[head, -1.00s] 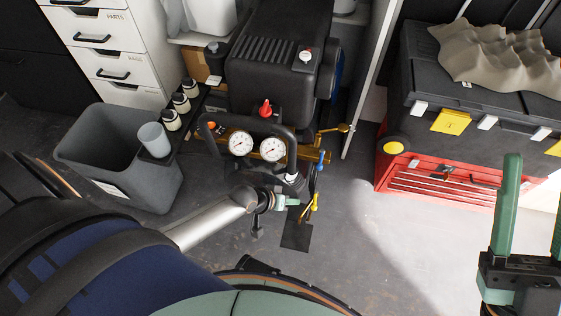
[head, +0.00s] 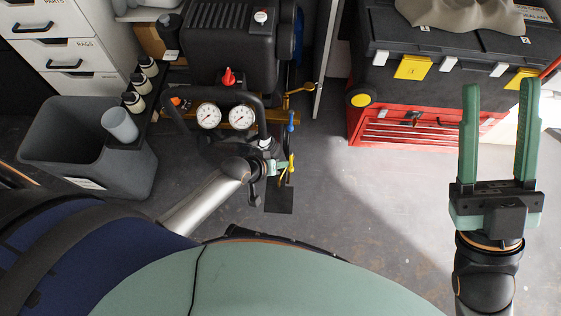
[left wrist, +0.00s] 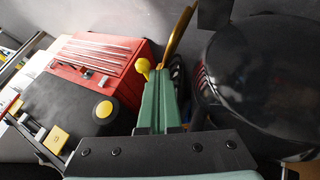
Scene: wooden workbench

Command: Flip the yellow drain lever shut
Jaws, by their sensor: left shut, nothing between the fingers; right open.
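The small yellow drain lever (head: 290,165) is low at the front right of the compressor, tilted upward. My left gripper (head: 276,167) is shut and empty, its green fingertips just left of the lever; I cannot tell whether they touch. In the left wrist view, the shut green fingers (left wrist: 159,101) point up the picture. A yellow round knob (left wrist: 143,66), seemingly the lever's end, shows beside their left edge near the tips. The rest of the lever is hidden there. My right gripper (head: 500,135) is open and empty, pointing up at the right, far from the lever.
The black compressor (head: 228,52) has two gauges, a red knob and a brass-coloured lever (head: 301,90). A grey bin (head: 66,140) and bottles stand at left. A red and black tool chest (head: 425,125) stands at right. The floor (head: 340,215) between is clear.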

